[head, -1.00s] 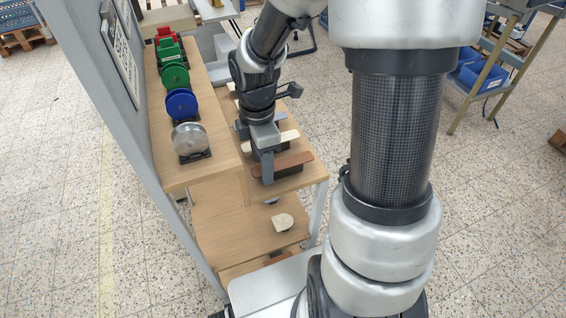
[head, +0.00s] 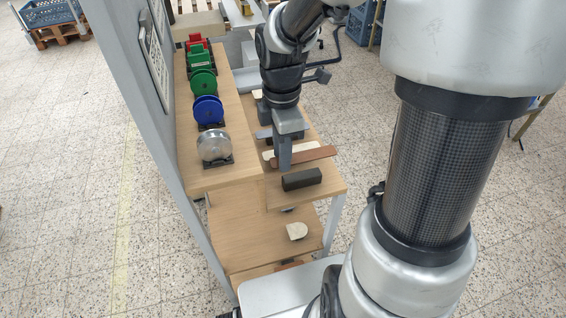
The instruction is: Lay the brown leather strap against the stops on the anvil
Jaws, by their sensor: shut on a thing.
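The brown leather strap (head: 316,156) is in the head view, over the lower wooden shelf. My gripper (head: 285,166) is shut on it near its left part, and the strap sticks out to the right. The strap is raised clear of a bare dark block (head: 302,179) in front of it. A finger hides part of the strap. I cannot make out the anvil or its stops.
A cream strap (head: 308,147) and a grey-blue strap (head: 264,135) lie close behind. Red, green, blue and clear foil reels (head: 208,110) line the upper shelf at left. A grey wall panel (head: 150,130) stands left of it.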

